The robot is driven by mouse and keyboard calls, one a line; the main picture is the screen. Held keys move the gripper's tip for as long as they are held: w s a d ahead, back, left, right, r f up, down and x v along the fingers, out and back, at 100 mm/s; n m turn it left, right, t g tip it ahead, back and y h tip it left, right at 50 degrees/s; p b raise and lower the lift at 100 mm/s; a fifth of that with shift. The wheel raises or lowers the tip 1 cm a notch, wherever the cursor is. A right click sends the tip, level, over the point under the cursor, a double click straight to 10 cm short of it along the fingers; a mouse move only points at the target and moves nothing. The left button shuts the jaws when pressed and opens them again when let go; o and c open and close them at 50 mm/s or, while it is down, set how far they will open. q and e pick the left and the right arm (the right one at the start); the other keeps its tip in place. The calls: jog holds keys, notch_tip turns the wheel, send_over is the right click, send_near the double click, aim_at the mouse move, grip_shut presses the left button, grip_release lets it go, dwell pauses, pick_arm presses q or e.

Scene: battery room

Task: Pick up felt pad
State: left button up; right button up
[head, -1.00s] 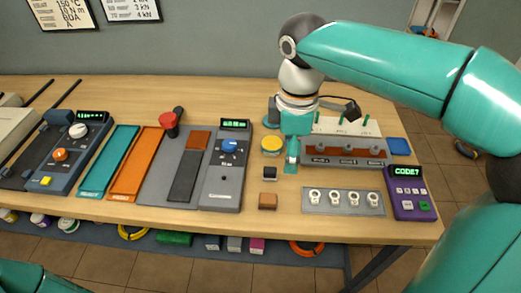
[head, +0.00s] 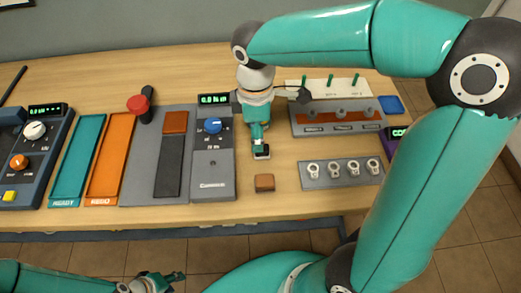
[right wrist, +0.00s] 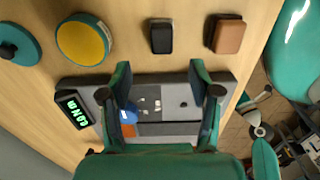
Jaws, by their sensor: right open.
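No label marks the felt pad, so I cannot tell for sure which thing it is. A small dark block (right wrist: 161,37) lies on the wooden table, and a brown block (right wrist: 226,35) lies beside it. My right gripper (right wrist: 161,75) is open and empty, its two fingers apart, with the dark block in line with the gap. In the head view the right gripper (head: 260,143) hangs over the dark block (head: 262,155) and partly hides it. The brown block (head: 264,183) is just in front. A flat blue square (head: 390,105) lies at the right. My left gripper (head: 160,282) is low, off the table's front.
A grey device with a blue knob (head: 212,127) stands left of the right gripper. The yellow disc with teal rim (right wrist: 83,40) lies beside the dark block.

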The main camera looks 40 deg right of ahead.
jog(key=f, duration=0.5)
jog(key=shift+s+d+f, duration=0.1)
jog(key=shift+s+d, duration=0.15)
jog(key=shift+s, duration=0.05)
jog(key=shift+f, duration=0.55)
jog(key=c, duration=1)
jog(key=shift+r, duration=0.2)
notch_tip(320, 180, up, 20)
jog(key=shift+f+p, duration=0.15)
jog(key=shift+p, duration=0.85)
